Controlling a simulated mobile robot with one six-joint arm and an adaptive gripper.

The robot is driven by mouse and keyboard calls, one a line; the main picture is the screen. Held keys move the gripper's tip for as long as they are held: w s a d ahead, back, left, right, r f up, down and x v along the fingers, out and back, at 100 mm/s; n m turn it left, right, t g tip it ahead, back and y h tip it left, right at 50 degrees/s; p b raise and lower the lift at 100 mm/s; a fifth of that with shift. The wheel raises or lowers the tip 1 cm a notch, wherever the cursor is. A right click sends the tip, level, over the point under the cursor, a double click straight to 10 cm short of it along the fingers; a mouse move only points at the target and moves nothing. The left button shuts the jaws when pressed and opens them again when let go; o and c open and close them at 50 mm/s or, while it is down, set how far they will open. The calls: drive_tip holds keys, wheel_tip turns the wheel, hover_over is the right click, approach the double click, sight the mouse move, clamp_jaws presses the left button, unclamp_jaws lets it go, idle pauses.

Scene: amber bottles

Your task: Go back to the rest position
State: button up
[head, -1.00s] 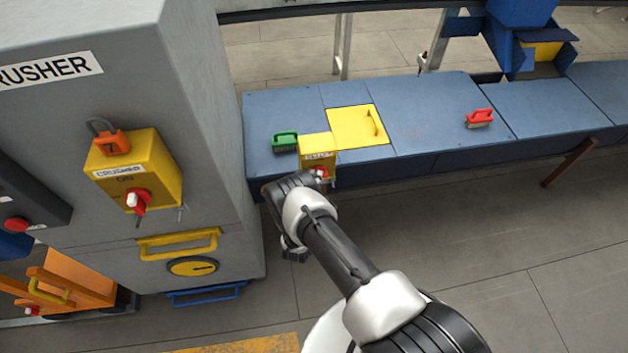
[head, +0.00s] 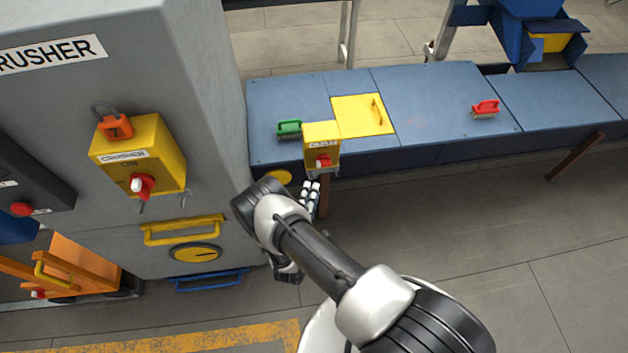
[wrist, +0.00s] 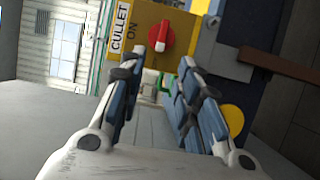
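My gripper (head: 310,200) is in the middle of the head view, in front of and just below a yellow switch box. The yellow box (head: 320,136), labelled CULLET in the wrist view (wrist: 182,22), carries a red knob (wrist: 161,32) with a white end; the knob also shows in the head view (head: 323,161). The fingertips appear apart from the knob. No rest position is marked in view.
A grey crusher cabinet (head: 200,110) stands close on the left with its own yellow switch box (head: 160,150). A blue bench (head: 430,95) behind bears a green brush (head: 289,128), a yellow hatch (head: 350,117) and a red brush (head: 486,108). Floor at right (head: 480,230) is clear.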

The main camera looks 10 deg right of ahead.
drive_tip(key=shift+v, duration=1)
